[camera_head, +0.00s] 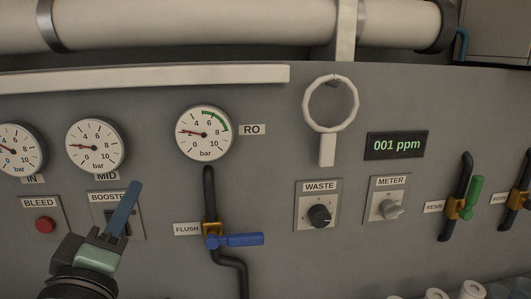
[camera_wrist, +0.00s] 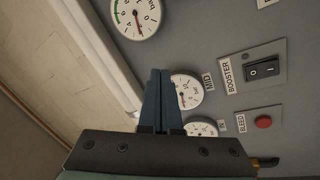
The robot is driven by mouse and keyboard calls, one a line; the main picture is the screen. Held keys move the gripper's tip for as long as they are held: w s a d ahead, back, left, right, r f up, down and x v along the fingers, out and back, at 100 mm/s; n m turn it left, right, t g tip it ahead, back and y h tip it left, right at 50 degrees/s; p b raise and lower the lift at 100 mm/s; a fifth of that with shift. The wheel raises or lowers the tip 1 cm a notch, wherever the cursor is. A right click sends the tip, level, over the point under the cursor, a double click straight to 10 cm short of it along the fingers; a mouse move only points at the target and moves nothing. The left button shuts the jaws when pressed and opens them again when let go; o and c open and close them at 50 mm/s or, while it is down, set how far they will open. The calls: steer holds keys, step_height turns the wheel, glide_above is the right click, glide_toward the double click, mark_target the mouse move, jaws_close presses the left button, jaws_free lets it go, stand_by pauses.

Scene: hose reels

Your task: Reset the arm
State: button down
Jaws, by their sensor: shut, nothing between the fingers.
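My gripper (camera_head: 124,208) is at the lower left of the head view, in front of the grey panel. Its blue fingers point up and slightly right and cover part of the BOOSTER switch plate (camera_head: 134,227). In the wrist view my gripper (camera_wrist: 160,72) shows its two blue fingers pressed together with nothing between them. The black BOOSTER rocker switch (camera_wrist: 264,69) is to the right of the fingers there. My fingers hold no object.
The panel carries round gauges (camera_head: 204,133), a red BLEED button (camera_head: 45,224), a blue-handled FLUSH valve (camera_head: 240,240), a WASTE knob (camera_head: 319,215), a METER knob (camera_head: 391,209) and a 001 ppm display (camera_head: 397,145). A white ring (camera_head: 309,118) hangs above.

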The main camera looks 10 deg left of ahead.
steer(key=s+d+r+m+t+h+p, duration=0.2)
steer(key=d+r+m+t, duration=0.2)
steer(key=d+r+m, duration=0.75)
steer(key=s+d+r+m+t+p, duration=0.1)
steer(key=s+d+r, duration=0.3)
steer(key=r, duration=0.3)
steer(key=s+d+r+m+t+h+p, duration=0.1)
steer(key=s+d+r+t, duration=0.1)
steer(key=d+r, duration=0.5)
steer(key=shift+s+r, duration=0.35)
steer(key=shift+s, duration=0.55)
steer(key=shift+f, duration=0.1)
